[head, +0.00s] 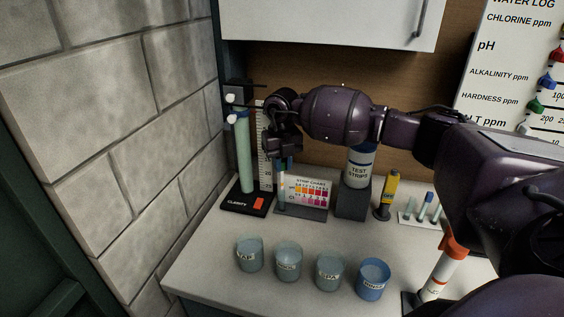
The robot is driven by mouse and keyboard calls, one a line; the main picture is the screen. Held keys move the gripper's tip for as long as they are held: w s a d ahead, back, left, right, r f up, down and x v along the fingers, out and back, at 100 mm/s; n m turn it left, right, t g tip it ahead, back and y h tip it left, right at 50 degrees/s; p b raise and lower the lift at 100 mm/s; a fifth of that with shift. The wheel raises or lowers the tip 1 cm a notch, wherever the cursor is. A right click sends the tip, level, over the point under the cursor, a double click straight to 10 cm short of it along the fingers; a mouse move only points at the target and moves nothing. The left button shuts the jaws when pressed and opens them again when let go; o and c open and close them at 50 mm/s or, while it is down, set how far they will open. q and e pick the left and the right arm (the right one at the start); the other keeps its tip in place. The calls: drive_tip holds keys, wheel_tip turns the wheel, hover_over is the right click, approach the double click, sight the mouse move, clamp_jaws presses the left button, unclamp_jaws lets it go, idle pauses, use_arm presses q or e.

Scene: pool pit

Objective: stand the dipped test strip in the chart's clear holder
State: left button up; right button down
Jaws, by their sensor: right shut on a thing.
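The strip chart (313,191) stands on its dark base at the back of the counter, with rows of coloured squares. My right gripper (284,160) is over the chart's left end, pointing down and shut on the test strip. The strip (282,186) is thin and upright, with a blue upper part just below the fingers. Its lower end is at the chart's left edge. The clear holder is hard to make out there, and I cannot tell whether the strip is inside it. My left gripper is not in view.
Several cups, including the TAP cup (249,255) and a blue cup (372,279), line the front. The clarity tube (244,155) stands left of the chart. Open counter lies between cups and chart.

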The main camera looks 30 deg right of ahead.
sight(282, 190)
drive_tip(key=shift+f, duration=0.15)
drive_tip(key=shift+f, duration=0.4)
drive_tip(key=shift+f+b, duration=0.15)
drive_tip(key=shift+b, duration=0.2)
drive_tip(key=shift+f+b, duration=0.35)
drive_tip(key=shift+f, duration=0.3)
drive_tip(key=shift+f+b, duration=0.75)
drive_tip(key=shift+f, duration=0.9)
drive_tip(key=shift+f, duration=0.1)
drive_tip(key=shift+f, duration=0.45)
